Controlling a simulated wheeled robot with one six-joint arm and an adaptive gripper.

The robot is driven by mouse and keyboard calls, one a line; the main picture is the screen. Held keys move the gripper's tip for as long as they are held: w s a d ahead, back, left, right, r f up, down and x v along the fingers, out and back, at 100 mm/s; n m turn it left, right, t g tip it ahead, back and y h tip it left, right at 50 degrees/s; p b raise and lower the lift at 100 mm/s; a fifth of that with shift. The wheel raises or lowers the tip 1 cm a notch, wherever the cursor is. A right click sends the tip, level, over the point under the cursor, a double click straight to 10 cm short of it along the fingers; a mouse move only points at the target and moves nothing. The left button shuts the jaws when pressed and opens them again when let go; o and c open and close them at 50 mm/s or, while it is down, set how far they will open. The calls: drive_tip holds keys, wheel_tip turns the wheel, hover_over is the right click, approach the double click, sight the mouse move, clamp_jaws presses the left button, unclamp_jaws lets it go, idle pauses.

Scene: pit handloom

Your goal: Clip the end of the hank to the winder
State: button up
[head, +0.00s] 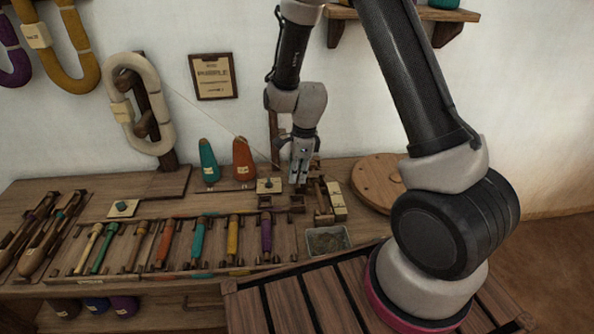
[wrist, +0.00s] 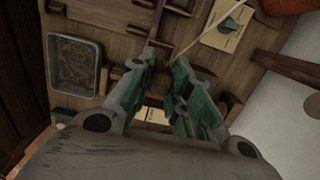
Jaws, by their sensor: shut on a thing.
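The cream hank (head: 166,95) hangs on a dark wooden stand at the back left of the bench. A thin pale thread (head: 225,128) runs from it down to my gripper (head: 298,182). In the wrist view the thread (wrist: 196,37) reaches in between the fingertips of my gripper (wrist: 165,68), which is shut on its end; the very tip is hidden. The small wooden winder (head: 322,203) stands on the bench just right of and below the fingers. It is partly hidden by the fingers in the wrist view. I cannot tell whether they touch.
A teal cone (head: 208,161) and an orange cone (head: 243,159) stand left of the gripper. A rack of coloured bobbins (head: 170,245) lies in front of them. A metal tray (head: 328,240) is in front of the winder, and a round wooden disc (head: 376,180) lies to its right.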

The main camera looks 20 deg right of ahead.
drive_tip(key=shift+f, duration=4.1)
drive_tip(key=o, duration=1.2)
drive_tip(key=shift+c, duration=0.2)
drive_tip(key=shift+r, duration=4.05)
